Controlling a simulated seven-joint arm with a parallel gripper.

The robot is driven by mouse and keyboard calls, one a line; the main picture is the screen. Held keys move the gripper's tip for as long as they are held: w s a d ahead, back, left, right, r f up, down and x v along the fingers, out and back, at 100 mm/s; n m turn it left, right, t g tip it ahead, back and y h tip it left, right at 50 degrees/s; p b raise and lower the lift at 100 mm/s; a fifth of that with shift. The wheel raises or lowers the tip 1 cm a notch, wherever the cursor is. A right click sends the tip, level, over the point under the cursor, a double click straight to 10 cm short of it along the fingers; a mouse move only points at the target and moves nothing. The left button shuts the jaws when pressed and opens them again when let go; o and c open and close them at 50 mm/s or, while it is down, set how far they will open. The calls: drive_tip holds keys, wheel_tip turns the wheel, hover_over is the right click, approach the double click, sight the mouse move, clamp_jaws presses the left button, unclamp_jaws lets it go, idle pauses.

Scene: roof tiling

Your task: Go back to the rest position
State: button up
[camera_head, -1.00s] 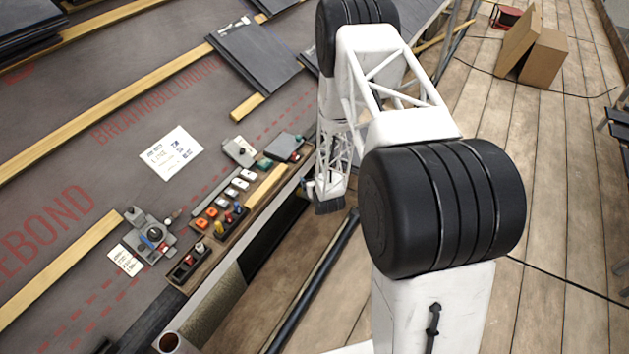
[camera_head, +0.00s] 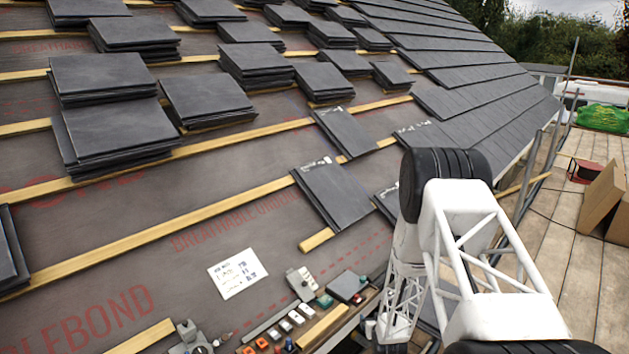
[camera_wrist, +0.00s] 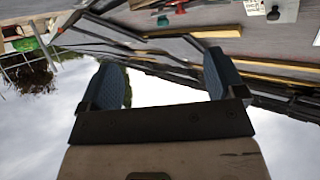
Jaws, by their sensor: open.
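My gripper (camera_wrist: 162,88) shows in the wrist view with its two blue-padded fingers wide apart and nothing between them. Sky and roof edge show beyond the fingers, and the roof appears upside down there. In the head view my white lattice arm stands at the lower right, over the roof's edge. I cannot make out the fingertips in that view.
Stacks of slates (camera_head: 252,66) lie on the battens (camera_head: 160,230). A white note (camera_head: 238,273) lies on the membrane. A tool tray (camera_head: 318,332) with coloured pieces sits at the roof edge, close to my arm. Cardboard boxes (camera_head: 603,200) stand on the plank deck (camera_head: 575,262) at right.

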drive_tip(key=s+a+r+g, duration=0.15)
drive_tip(key=s+r, duration=0.45)
drive_tip(key=r, duration=1.1)
drive_tip(key=s+r+g, duration=0.3)
drive_tip(key=s+r, duration=0.3)
drive_tip(key=r, duration=1.1)
drive_tip(key=s+a+r+g, duration=0.1)
drive_tip(key=s+r, duration=0.5)
drive_tip(key=s, duration=0.6)
drive_tip(key=s+r+g, duration=0.3)
drive_tip(key=s+r, duration=0.3)
drive_tip(key=s, duration=0.7)
drive_tip(key=s+a+r+g, duration=0.1)
drive_tip(key=s+r, duration=0.5)
drive_tip(key=s, duration=0.6)
drive_tip(key=shift+s+a+m+g+h, duration=0.3)
drive_tip(key=shift+a+g, duration=0.05)
drive_tip(key=shift+g, duration=0.1)
